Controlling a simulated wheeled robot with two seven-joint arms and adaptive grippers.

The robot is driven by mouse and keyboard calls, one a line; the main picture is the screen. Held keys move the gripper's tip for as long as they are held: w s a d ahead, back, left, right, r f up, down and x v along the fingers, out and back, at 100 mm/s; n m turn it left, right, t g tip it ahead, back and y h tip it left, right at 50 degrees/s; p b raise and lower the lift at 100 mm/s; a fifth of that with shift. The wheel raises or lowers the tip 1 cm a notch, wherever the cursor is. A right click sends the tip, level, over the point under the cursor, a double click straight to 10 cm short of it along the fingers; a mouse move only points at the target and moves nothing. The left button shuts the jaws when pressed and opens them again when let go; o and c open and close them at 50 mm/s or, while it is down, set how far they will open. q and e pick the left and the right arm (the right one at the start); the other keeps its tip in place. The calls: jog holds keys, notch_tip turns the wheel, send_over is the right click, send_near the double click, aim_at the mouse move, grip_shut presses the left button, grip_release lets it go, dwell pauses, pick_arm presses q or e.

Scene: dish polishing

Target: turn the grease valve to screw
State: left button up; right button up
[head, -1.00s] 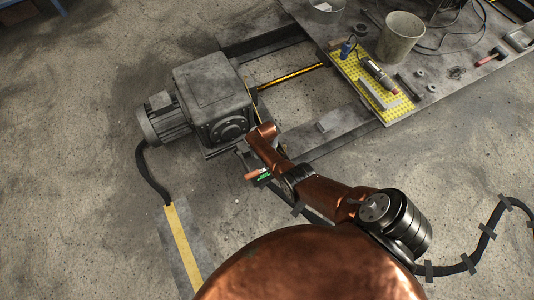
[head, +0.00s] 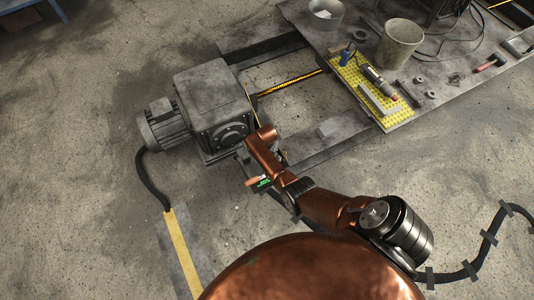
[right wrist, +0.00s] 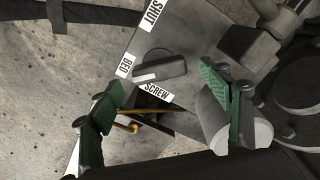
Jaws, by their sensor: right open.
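The grease valve (right wrist: 160,70) shows in the right wrist view as a dark lever handle on a grey plate. Its white-marked end points left, by the gap between the BED label (right wrist: 125,65) and the SCREW label (right wrist: 157,92). The SHUT label (right wrist: 154,14) is above. My right gripper (right wrist: 162,82) is open, its green-padded fingers on either side below the handle. I cannot tell whether either finger touches it. In the head view my right arm hides the valve, beside the grey motor and gearbox (head: 212,95). My left gripper is out of view.
A grey bench (head: 440,110) at upper right carries a yellow perforated mat (head: 350,75) with tools and a bucket (head: 399,45). A black cable (head: 150,180) lies on the floor left of my arm. A thin brass pipe (right wrist: 150,111) runs below the valve.

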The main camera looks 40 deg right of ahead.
notch_tip(320, 180, up, 9)
jog(key=shift+r, duration=0.2)
jog(key=shift+s, duration=0.1)
dwell(0.5)
